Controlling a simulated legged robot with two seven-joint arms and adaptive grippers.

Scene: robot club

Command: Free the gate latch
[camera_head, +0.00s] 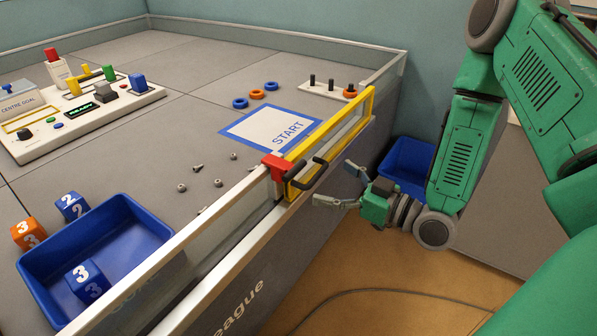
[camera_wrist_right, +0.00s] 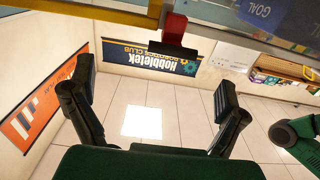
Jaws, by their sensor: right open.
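A yellow-framed gate (camera_head: 330,135) sits in the field's near side wall. A red latch (camera_head: 275,164) caps its left end, where the gate meets the fixed wall. Black bars (camera_head: 309,174) stick out from the gate's outer face beside the latch. My right gripper (camera_head: 336,183) is outside the wall, just right of the black bars, fingers spread and empty. In the right wrist view, the red latch (camera_wrist_right: 175,28) with a black part below it is at the top, beyond the gap between my open fingers (camera_wrist_right: 156,85). No contact shows. My left gripper is out of view.
A blue tray (camera_head: 98,239) with a numbered cube stands inside the wall, with more cubes beside it. Loose nuts and bolts (camera_head: 198,168) and a START pad (camera_head: 272,128) lie inside. A blue bin (camera_head: 408,164) stands outside, behind my right arm. A cable crosses the floor.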

